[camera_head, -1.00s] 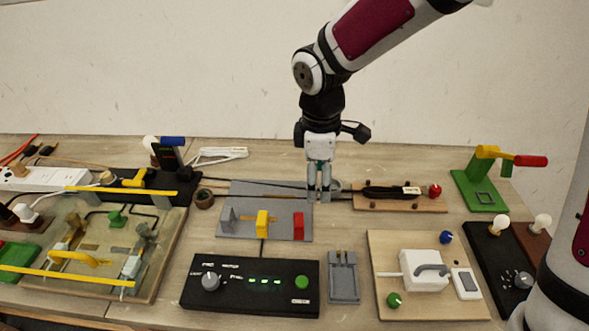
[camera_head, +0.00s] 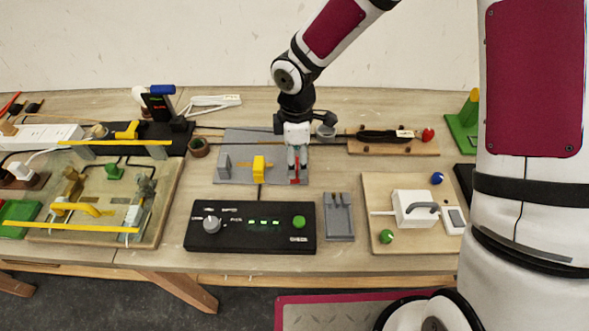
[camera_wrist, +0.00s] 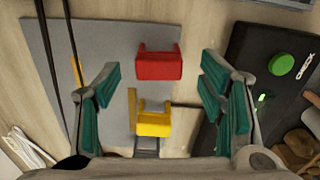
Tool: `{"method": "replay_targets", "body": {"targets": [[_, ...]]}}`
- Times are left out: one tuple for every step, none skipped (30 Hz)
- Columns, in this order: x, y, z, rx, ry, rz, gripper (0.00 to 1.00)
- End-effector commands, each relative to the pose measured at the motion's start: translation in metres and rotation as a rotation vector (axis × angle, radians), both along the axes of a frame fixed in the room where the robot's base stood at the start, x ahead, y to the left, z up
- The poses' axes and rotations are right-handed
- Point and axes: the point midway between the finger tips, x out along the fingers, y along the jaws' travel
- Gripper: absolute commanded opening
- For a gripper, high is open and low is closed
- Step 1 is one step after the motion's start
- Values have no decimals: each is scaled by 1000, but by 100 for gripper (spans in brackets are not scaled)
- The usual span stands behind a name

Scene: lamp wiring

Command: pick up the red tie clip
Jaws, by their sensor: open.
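The red tie clip (camera_wrist: 158,67) stands on a grey plate (camera_wrist: 103,40) in the wrist view. It shows between the two spread fingers of my gripper (camera_wrist: 160,82), apart from both. In the head view my gripper (camera_head: 297,174) points down at the right part of the plate. The red tie clip (camera_head: 295,181) is there mostly hidden by the fingers. My gripper is open and empty. I cannot tell the exact height of the fingertips above the clip.
A yellow clip (camera_head: 260,167) stands left of the red one, with a grey block (camera_head: 224,165) further left. A black control box (camera_head: 250,227) lies in front of the plate. Cables run behind it. A grey holder (camera_head: 339,217) is at front right.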

Motion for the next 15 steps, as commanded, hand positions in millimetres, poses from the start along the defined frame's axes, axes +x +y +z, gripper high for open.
{"method": "replay_targets", "body": {"targets": [[-1,0,-5,0,3,0,63],[-1,0,-9,-1,3,0,63],[-2,0,-15,-1,5,1,63],[-2,0,-19,-1,4,2,63],[-1,0,-23,0,4,2,63],[-1,-1,-28,-1,5,0,63],[-1,-1,-33,-1,4,1,63],[-1,0,-37,-1,3,2,63],[0,0,-41,0,2,1,63],[0,0,-43,-1,2,1,63],[0,-1,-45,-1,1,0,63],[0,-1,-47,-1,1,0,63],[1,-1,-48,-1,1,0,63],[1,-1,-48,-1,0,0,63],[1,-1,-48,-1,0,0,63]]}}
